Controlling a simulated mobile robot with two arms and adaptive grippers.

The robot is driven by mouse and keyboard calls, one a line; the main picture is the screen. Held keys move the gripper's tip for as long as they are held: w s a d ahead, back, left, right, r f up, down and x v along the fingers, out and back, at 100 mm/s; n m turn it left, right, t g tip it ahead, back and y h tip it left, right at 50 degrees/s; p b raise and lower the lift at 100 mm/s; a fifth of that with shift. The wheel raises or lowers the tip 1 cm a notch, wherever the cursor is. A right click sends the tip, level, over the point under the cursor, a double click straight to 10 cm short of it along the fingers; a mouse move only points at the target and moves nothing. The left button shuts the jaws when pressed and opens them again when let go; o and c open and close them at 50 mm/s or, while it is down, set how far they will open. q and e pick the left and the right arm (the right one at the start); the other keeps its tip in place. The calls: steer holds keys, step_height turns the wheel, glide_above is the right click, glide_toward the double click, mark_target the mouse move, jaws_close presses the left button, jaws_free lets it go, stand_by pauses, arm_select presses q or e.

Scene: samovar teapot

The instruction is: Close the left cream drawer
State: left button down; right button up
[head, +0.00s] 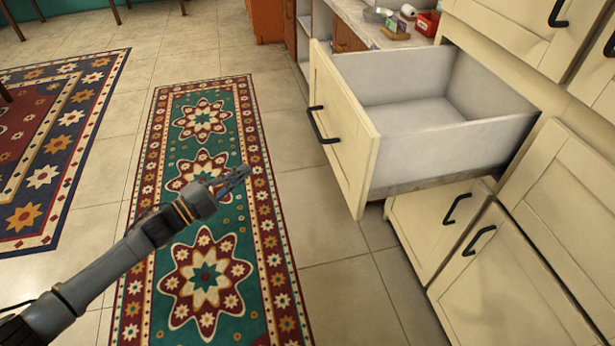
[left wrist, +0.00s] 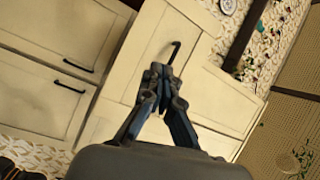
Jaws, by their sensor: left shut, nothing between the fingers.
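The cream drawer (head: 342,125) stands pulled far out from the cabinet in the head view. Its inside looks empty, and a black bar handle (head: 322,125) is on its front. My left gripper (head: 243,171) is shut and empty above the patterned runner, to the left of the drawer front and apart from it. In the left wrist view my left gripper (left wrist: 158,72) points toward a cream front (left wrist: 150,45) with a black handle (left wrist: 174,52). I cannot tell whether that front is the pulled-out drawer. My right gripper is not in view.
Shut cream fronts (head: 437,225) lie below and right of the drawer. A counter (head: 375,30) behind it holds a red box (head: 428,22) and small items. The runner (head: 205,240) and tiles (head: 310,190) before the drawer are clear. A second rug (head: 45,150) lies left.

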arm_select(q)
steer(key=s+d+r+m+g+h+b, duration=0.3)
steer(key=s+r+m+h, duration=0.1)
steer(key=m, duration=0.2)
steer(key=x, duration=1.4)
steer(key=shift+s+d, duration=0.25)
steer(key=shift+d, duration=0.2)
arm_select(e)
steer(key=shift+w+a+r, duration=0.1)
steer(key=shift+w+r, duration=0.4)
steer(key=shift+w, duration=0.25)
